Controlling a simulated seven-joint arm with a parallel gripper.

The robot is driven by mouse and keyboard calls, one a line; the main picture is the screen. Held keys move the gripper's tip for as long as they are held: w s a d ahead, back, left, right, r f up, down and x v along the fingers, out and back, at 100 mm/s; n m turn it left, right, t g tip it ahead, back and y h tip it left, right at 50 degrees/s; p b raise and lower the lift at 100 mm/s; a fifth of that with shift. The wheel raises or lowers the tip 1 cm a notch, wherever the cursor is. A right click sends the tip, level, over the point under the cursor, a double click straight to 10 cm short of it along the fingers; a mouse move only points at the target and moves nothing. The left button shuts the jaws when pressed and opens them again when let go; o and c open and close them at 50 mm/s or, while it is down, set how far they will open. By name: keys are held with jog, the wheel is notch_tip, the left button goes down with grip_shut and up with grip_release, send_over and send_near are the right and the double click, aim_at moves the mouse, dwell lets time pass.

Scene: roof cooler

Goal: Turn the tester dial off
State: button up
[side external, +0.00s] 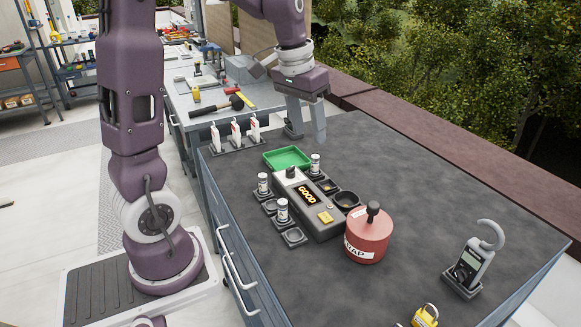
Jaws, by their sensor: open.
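The tester (322,222) is a long grey box on the dark bench top, with a lit display (308,196) reading "GOOD" in orange and a yellow label or button (325,217) near its front end. A dark knob, which looks like the dial (291,173), stands on its far end; its exact setting is too small to read. My gripper (306,134) points down above the bench behind the tester, up and to the right of the dial. Its two fingers are spread with nothing between them, apart from the dial.
A green tray (287,158) lies just behind the dial. Battery-like cylinders (283,210) and small dishes flank the tester. A red scrap can (368,236) stands to its right, and a meter (468,268) further right. The right bench is mostly clear.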

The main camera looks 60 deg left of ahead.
jog(key=w+a+f+g, duration=0.1)
jog(key=w+a+f, duration=0.2)
jog(key=a+f, duration=0.3)
jog(key=n+g, duration=0.1)
send_over(290, 167)
notch_tip(290, 167, down, 7)
jog(key=shift+d+r, duration=0.1)
jog(key=shift+d, duration=0.05)
notch_tip(290, 167, down, 7)
jog(key=shift+f, duration=0.1)
grip_shut()
